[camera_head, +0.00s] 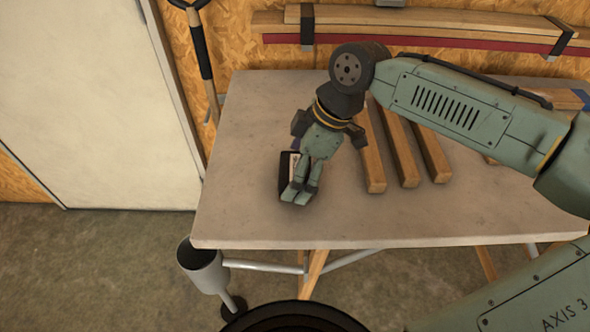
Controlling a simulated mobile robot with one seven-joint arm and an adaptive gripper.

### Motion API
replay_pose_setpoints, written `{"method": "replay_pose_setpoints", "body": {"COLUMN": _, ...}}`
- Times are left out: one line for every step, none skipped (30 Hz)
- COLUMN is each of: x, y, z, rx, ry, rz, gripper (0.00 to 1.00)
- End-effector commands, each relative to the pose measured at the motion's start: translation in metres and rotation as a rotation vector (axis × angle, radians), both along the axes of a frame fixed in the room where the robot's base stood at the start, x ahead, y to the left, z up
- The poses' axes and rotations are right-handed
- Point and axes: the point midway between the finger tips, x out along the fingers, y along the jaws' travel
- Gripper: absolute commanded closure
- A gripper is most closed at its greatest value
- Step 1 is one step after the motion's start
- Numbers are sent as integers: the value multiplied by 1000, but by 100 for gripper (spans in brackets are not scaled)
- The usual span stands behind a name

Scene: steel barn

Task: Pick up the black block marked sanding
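The black block (284,176) lies on the left part of the grey table (240,205). A pale label with small marks shows on its top, but the writing is too small to read. My gripper (301,193) points down directly over the block and covers much of it. Its two fingers look close together at the near end of the block. I cannot tell whether they touch the block, are above it, or have closed on anything.
Several wooden bars (401,150) lie on the table right of my gripper. A grey cup-shaped holder (204,268) stands at the table's front left corner. Long boards (420,22) hang on the wall behind. The table's front left is clear.

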Motion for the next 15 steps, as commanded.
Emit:
{"method": "replay_pose_setpoints", "body": {"x": 0, "y": 0, "z": -1, "rx": -1, "ry": 0, "rz": 0, "gripper": 0}}
{"method": "replay_pose_setpoints", "body": {"x": 0, "y": 0, "z": -1, "rx": 0, "ry": 0, "rz": 0, "gripper": 0}}
{"method": "replay_pose_setpoints", "body": {"x": 0, "y": 0, "z": -1, "rx": 0, "ry": 0, "rz": 0, "gripper": 0}}
{"method": "replay_pose_setpoints", "body": {"x": 0, "y": 0, "z": -1, "rx": 0, "ry": 0, "rz": 0, "gripper": 0}}
{"method": "replay_pose_setpoints", "body": {"x": 0, "y": 0, "z": -1, "rx": 0, "ry": 0, "rz": 0, "gripper": 0}}
{"method": "replay_pose_setpoints", "body": {"x": 0, "y": 0, "z": -1, "rx": 0, "ry": 0, "rz": 0, "gripper": 0}}
{"method": "replay_pose_setpoints", "body": {"x": 0, "y": 0, "z": -1, "rx": 0, "ry": 0, "rz": 0, "gripper": 2}}
{"method": "replay_pose_setpoints", "body": {"x": 0, "y": 0, "z": -1, "rx": 0, "ry": 0, "rz": 0, "gripper": 4}}
{"method": "replay_pose_setpoints", "body": {"x": 0, "y": 0, "z": -1, "rx": 0, "ry": 0, "rz": 0, "gripper": 7}}
{"method": "replay_pose_setpoints", "body": {"x": 0, "y": 0, "z": -1, "rx": 0, "ry": 0, "rz": 0, "gripper": 9}}
{"method": "replay_pose_setpoints", "body": {"x": 0, "y": 0, "z": -1, "rx": 0, "ry": 0, "rz": 0, "gripper": 11}}
{"method": "replay_pose_setpoints", "body": {"x": 0, "y": 0, "z": -1, "rx": 0, "ry": 0, "rz": 0, "gripper": 13}}
{"method": "replay_pose_setpoints", "body": {"x": 0, "y": 0, "z": -1, "rx": 0, "ry": 0, "rz": 0, "gripper": 15}}
{"method": "replay_pose_setpoints", "body": {"x": 0, "y": 0, "z": -1, "rx": 0, "ry": 0, "rz": 0, "gripper": 17}}
{"method": "replay_pose_setpoints", "body": {"x": 0, "y": 0, "z": -1, "rx": 0, "ry": 0, "rz": 0, "gripper": 20}}
